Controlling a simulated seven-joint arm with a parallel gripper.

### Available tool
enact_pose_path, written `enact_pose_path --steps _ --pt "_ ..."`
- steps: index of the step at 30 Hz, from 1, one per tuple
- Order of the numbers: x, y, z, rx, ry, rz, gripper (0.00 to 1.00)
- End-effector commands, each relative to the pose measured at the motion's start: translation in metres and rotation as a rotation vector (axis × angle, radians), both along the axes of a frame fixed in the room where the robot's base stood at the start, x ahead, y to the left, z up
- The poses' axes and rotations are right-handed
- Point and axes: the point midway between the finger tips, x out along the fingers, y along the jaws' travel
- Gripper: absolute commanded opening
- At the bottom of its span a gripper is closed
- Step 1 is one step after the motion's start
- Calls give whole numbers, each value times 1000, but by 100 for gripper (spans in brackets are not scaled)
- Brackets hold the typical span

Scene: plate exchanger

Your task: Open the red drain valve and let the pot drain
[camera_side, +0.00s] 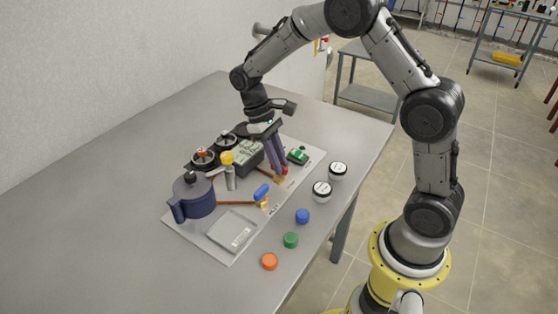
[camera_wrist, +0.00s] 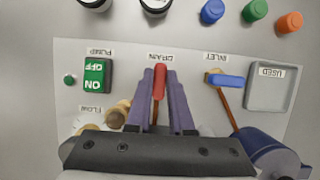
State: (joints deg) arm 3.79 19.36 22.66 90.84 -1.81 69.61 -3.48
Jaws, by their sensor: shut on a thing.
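The red drain valve handle (camera_wrist: 159,82) is under the DRAIN label in the wrist view. My gripper (camera_wrist: 160,90) is shut on the red handle, with a purple finger on each side of it. In the side view my gripper (camera_side: 281,169) reaches down to the board, and a bit of the red handle (camera_side: 284,170) shows at its fingertips. The handle points straight toward the label. The dark blue pot (camera_side: 194,196) stands on the left part of the board with its lid on. Its inside is hidden.
The blue inlet handle (camera_side: 262,191) is beside the drain valve. The green pump switch (camera_side: 298,155) is on the other side. White-lidded jars (camera_side: 322,190) and blue, green and orange caps (camera_side: 290,240) stand along the front. A square tray (camera_side: 232,231) lies near the pot.

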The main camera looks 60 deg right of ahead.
Motion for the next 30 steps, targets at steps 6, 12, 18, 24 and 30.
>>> enact_pose_path --steps 6,12,18,24,30 --pt "1 0 1 -1 -3 7 0" --pt "1 0 1 -1 -3 7 29" --pt "0 0 1 0 -2 5 50" --pt "0 0 1 0 -1 4 50" --pt "7 0 15 0 -4 4 50"
